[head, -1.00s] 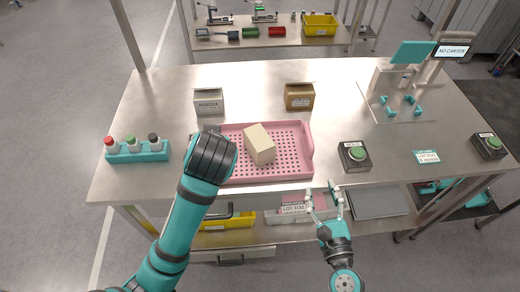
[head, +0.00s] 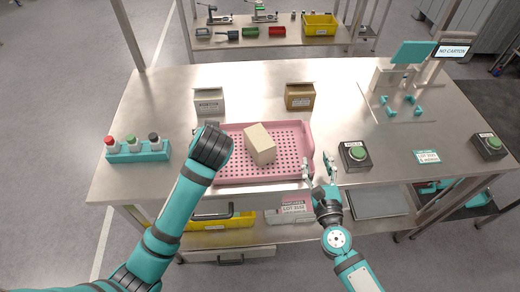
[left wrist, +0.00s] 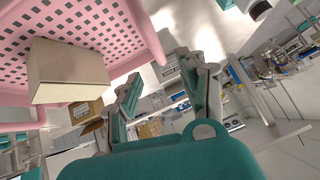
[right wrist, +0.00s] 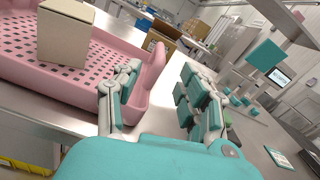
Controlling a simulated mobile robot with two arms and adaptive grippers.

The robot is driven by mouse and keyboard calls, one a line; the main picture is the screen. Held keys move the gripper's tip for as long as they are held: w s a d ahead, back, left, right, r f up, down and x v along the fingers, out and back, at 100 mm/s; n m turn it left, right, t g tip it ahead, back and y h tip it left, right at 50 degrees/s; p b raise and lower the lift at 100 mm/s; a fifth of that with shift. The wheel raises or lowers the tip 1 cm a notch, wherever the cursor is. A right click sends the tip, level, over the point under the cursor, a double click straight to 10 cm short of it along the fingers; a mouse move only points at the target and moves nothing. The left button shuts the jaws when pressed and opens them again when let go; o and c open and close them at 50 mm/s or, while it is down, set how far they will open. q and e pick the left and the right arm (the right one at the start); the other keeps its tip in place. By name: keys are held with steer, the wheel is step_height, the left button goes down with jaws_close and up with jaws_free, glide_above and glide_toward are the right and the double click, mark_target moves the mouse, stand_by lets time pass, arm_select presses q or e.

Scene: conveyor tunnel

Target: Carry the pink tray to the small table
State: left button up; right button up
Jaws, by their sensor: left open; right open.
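The pink perforated tray (head: 232,176) lies on the steel table with a beige box (head: 260,146) in it. My right gripper (head: 319,168) is open at the tray's near right corner. In the right wrist view its left finger overlaps the tray's end wall (right wrist: 151,72), and the other finger is outside; I cannot tell if it touches. My left gripper is hidden behind its wrist in the head view, at the tray's left end. In the left wrist view the left gripper (left wrist: 160,88) is open and empty beside the tray (left wrist: 100,45).
A smaller table (head: 275,42) with a yellow bin (head: 320,25) stands at the back. A grey box (head: 209,102) and a brown box (head: 299,97) stand behind the tray. A button strip (head: 137,154) is left, a green-button box (head: 355,157) right.

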mark_target(312, 146)
arm_select(q)
steer(key=x, duration=0.8)
steer(key=shift+w+f, duration=0.1)
steer(key=shift+w, duration=0.05)
arm_select(e)
steer(key=w, duration=0.2)
steer(key=w+a, duration=0.1)
steer(key=w, duration=0.5)
steer(key=shift+w+a, duration=0.15)
arm_select(q)
steer(key=shift+c, duration=0.3)
arm_select(e)
steer(key=shift+c, duration=0.3)
arm_select(q)
jaws_close()
arm_select(e)
jaws_close()
